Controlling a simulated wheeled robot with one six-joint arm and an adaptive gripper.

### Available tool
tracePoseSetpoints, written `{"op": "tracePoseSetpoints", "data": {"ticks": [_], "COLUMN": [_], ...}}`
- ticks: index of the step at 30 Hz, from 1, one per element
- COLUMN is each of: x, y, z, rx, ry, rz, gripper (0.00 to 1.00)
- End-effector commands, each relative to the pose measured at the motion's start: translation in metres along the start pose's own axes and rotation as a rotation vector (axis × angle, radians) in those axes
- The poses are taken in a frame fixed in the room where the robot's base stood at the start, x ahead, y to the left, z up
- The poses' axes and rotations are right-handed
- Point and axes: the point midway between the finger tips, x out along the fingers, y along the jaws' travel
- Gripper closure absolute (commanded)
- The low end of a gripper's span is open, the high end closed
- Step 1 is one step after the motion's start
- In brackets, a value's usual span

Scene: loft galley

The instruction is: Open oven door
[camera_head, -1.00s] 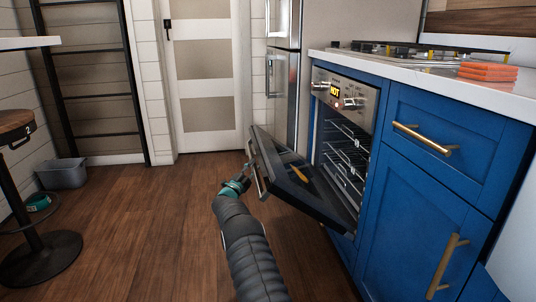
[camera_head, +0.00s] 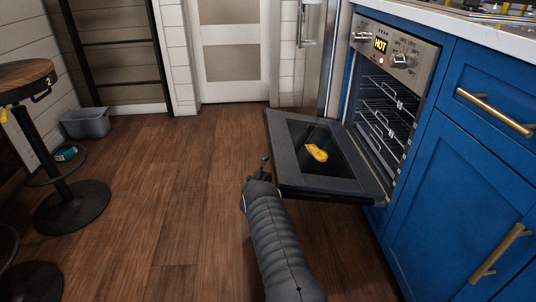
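The oven (camera_head: 400,62) is built into the blue cabinets on the right, with a lit "HOT" display and knobs on its panel. Its door (camera_head: 296,181) is folded down and lies close to level, showing the dark glass inner side. Wire racks (camera_head: 384,118) show inside the cavity. A yellow-orange item (camera_head: 316,152) lies on the inner side of the door. My gripper (camera_head: 262,170) is at the door's outer left edge, low over the floor. Its fingers are small and partly hidden, so I cannot tell whether they hold the handle, which is out of sight.
A stool (camera_head: 72,205) and a grey bin (camera_head: 86,123) stand at the left. A dark ladder-like frame (camera_head: 118,43) leans at the back wall near a white door (camera_head: 232,85). The wooden floor (camera_head: 185,200) between is clear.

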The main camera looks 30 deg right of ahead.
Motion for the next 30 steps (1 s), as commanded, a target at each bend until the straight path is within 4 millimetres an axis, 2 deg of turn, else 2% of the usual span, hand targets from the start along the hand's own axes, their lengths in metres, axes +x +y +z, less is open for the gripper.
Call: {"op": "tracePoseSetpoints", "data": {"ticks": [1,8,9,11,25,30], "x": [0.002,0.002,0.002,0.002,-0.006,-0.022], "y": [0.007,0.007,0.007,0.007,-0.005,-0.004], "z": [-0.002,-0.002,-0.002,-0.002,0.004,0.004], "rx": [-0.005,-0.005,-0.005,-0.005,0.004,0.002], "ry": [0.002,0.003,0.003,0.003,-0.007,-0.007], "rz": [0.013,0.015,0.015,0.015,0.002,0.003], "gripper": [1.0,1.0,0.66,0.51,0.5,0.5]}}
